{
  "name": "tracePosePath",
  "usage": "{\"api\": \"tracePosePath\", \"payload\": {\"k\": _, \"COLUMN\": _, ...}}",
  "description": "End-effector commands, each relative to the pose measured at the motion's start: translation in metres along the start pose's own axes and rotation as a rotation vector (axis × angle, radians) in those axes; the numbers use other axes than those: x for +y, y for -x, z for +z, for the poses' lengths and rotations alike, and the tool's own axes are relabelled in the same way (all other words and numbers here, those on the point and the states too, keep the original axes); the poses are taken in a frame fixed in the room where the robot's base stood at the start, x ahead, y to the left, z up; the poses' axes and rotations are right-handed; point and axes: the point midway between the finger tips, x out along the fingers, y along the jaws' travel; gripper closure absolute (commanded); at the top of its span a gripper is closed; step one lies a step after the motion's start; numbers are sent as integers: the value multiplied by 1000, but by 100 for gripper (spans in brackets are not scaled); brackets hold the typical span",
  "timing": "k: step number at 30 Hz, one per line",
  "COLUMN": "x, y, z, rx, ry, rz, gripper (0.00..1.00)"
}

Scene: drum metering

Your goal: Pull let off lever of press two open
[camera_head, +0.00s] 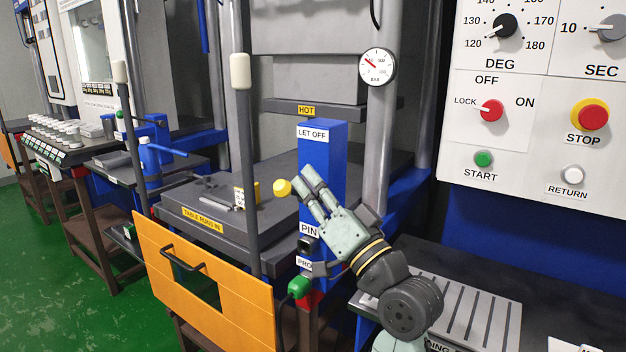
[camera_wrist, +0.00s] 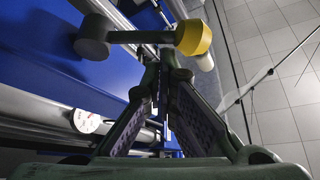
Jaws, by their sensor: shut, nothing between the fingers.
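The let off lever has a yellow knob (camera_head: 282,187), which sticks out to the left of the blue post (camera_head: 321,150) labelled LET OFF. In the wrist view the lever (camera_wrist: 140,37) is a grey bar running from a round grey pivot to the yellow knob (camera_wrist: 194,37). My gripper (camera_head: 302,180) is in front of the post, its fingertips just right of the knob. In the wrist view my gripper (camera_wrist: 166,58) is shut and empty, with its fingertips close to the lever bar near the knob. I cannot tell whether they touch it. In the head view the gripper hides the bar.
A gauge (camera_head: 377,67) and a HOT label sit above the post. A grey upright with a pale knob (camera_head: 240,72) stands to the left. An orange panel (camera_head: 205,285) is at front left, a control panel (camera_head: 535,110) at right. A green knob (camera_head: 299,287) is below the gripper.

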Motion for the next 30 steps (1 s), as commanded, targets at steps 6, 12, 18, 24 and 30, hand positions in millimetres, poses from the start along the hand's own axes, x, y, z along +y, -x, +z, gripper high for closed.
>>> {"api": "tracePosePath", "payload": {"k": 6, "x": 0, "y": 0, "z": 1, "rx": 0, "ry": 4, "rz": -2, "gripper": 100}}
{"api": "tracePosePath", "payload": {"k": 12, "x": 1, "y": 3, "z": 5, "rx": -1, "ry": 39, "rz": -24, "gripper": 100}}
{"api": "tracePosePath", "payload": {"k": 18, "x": 0, "y": 3, "z": 5, "rx": -1, "ry": 63, "rz": -38, "gripper": 100}}
{"api": "tracePosePath", "payload": {"k": 24, "x": 0, "y": 5, "z": 8, "rx": -1, "ry": 97, "rz": -58, "gripper": 100}}
{"api": "tracePosePath", "payload": {"k": 30, "x": 1, "y": 9, "z": 15, "rx": -1, "ry": 171, "rz": -103, "gripper": 100}}
